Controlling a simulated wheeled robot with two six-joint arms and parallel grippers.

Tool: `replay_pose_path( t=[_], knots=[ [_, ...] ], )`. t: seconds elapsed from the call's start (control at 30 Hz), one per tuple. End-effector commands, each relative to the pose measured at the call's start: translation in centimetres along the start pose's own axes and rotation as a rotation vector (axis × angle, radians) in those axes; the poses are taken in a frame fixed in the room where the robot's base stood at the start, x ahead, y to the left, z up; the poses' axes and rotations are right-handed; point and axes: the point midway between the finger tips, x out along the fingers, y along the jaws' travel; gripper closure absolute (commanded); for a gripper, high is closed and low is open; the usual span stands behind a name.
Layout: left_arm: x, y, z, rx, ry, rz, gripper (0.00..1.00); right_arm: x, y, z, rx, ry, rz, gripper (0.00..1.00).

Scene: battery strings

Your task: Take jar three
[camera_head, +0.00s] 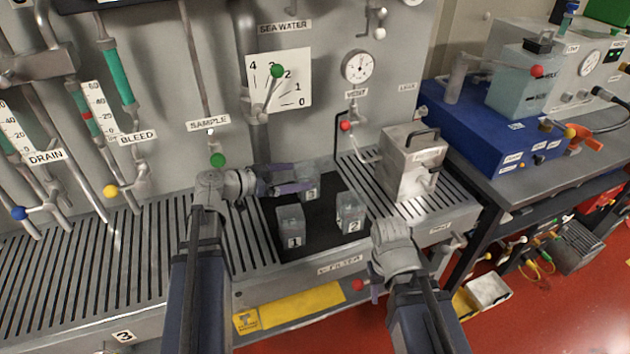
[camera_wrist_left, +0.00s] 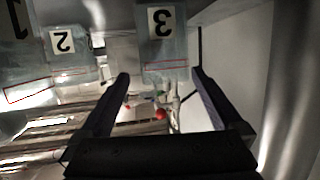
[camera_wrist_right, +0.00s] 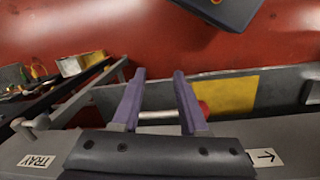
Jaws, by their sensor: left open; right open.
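Jar three (camera_head: 310,190) is a clear square jar with a "3" label, standing at the back of the dark tray mat (camera_head: 310,240). Jar one (camera_head: 291,228) and jar two (camera_head: 350,213) stand in front of it. My left gripper (camera_head: 306,178) is open, its fingers pointing right at jar three. In the left wrist view jar three (camera_wrist_left: 167,62) shows upside down, ahead of and between the open fingertips (camera_wrist_left: 159,75); I cannot tell whether they touch it. My right gripper is open and empty (camera_wrist_right: 159,73), pointing down past the bench's front edge, away from the jars.
A metal box with a handle (camera_head: 411,165) stands on the slatted grating right of the mat. The panel behind has a green-knobbed lever (camera_head: 277,71) and a red-knobbed valve (camera_head: 346,126). A blue unit (camera_head: 495,130) stands on the right bench.

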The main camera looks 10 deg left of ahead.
Motion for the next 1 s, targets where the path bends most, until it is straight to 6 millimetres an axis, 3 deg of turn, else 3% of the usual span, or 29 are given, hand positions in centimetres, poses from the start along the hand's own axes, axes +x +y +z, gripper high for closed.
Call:
replay_pose_path(
  t=[0.27, 0.5, 0.73, 1.0],
  knots=[
    [0.2, 0.0, 0.1, 0.0, 0.0, 0.0, 0.0, 0.1, 0.0, 0.0, 0.0, 0.0, 0.0, 0.57],
    [2.5, -0.1, 0.2, 0.0, 0.0, 0.002, 0.0, 0.9, -0.1, -0.1, 0.0, 0.0, 0.0, 0.57],
    [3.1, -0.1, 0.3, 0.0, 0.0, 0.001, 0.0, 1.2, -0.1, -0.1, 0.0, 0.0, 0.0, 0.57],
    [6.6, -0.5, 1.1, 0.001, 0.0, 0.003, 0.0, 3.0, -0.3, -0.2, 0.0, 0.0, 0.0, 0.57]
  ],
)
